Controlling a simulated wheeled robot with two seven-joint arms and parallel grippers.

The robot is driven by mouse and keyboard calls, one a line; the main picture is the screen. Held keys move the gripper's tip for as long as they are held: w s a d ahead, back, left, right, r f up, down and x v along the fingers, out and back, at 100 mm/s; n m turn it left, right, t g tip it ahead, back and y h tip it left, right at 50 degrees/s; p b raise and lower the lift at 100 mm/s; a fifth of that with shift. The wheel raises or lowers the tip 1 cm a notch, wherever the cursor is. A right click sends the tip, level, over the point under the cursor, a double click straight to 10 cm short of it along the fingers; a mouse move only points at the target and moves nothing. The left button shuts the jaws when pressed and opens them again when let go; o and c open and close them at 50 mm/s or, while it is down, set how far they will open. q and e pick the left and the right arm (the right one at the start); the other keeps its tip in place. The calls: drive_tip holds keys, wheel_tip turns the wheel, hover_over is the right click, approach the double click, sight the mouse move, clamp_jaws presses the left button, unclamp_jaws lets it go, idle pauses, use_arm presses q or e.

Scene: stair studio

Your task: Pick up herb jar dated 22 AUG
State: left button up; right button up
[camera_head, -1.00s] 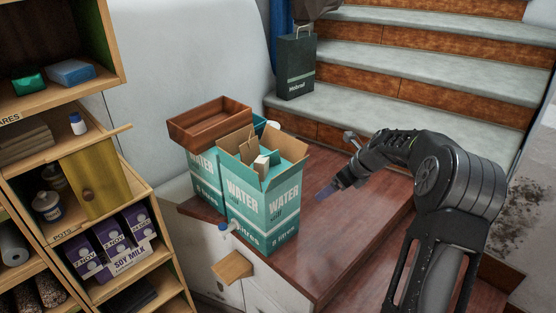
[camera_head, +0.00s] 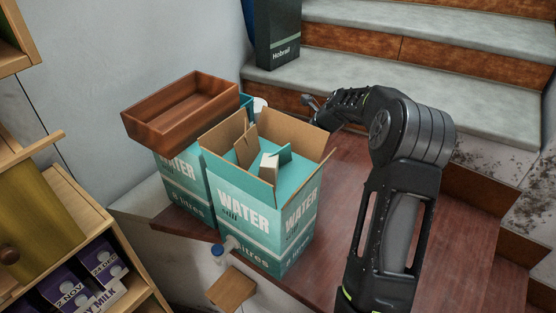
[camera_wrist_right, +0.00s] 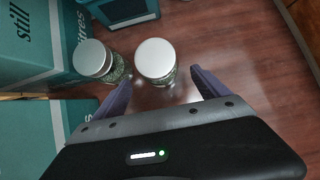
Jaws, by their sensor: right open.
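In the right wrist view, one herb jar (camera_wrist_right: 155,60) with a pale lid stands on the red-brown wooden top, between and slightly ahead of my right fingertips. A second similar jar (camera_wrist_right: 93,59) stands to its left, close to the left finger and a teal carton. No date can be read on either jar. My right gripper (camera_wrist_right: 160,84) is open and holds nothing. In the head view its fingers are hidden behind the open water carton, and a white lid-like top (camera_head: 260,105) shows behind that carton. My left gripper is not in view.
The open water carton (camera_head: 259,220) stands before the right arm. A second carton (camera_head: 186,184) beside it carries a brown wooden tray (camera_head: 182,112). A shelf with soy milk (camera_head: 75,295) is at left. The wooden top is clear at right.

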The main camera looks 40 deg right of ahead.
drive_tip(key=shift+x, duration=1.1)
drive_tip(key=shift+a+f, duration=0.1)
drive_tip(key=p+x, duration=0.1)
drive_tip(key=x, duration=0.4)
drive_tip(key=shift+c, duration=0.3)
drive_tip(key=c, duration=1.7)
